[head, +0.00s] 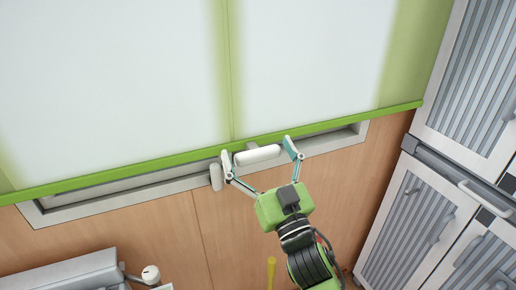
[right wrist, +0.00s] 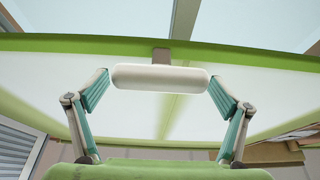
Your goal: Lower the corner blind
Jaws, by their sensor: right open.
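The corner blind (head: 130,75) is a pale translucent sheet with green side edges, hanging over the window. Its green bottom bar (head: 345,122) lies just above the grey window sill. A white rounded pull handle (head: 257,155) hangs at the bar. My right gripper (head: 258,150) is open, with one fingertip at each end of the handle. In the right wrist view the handle (right wrist: 160,77) spans the gap between the fingertips, below a small grey tab on the bar. Whether the fingertips touch it I cannot tell. My left gripper is not in view.
A grey window frame (head: 110,204) runs below the bar, with a white upright window handle (head: 215,177) close to my right gripper's left finger. Grey louvred cabinets (head: 405,232) stand at the right. A grey object (head: 70,272) is at the bottom left. The wood wall is bare.

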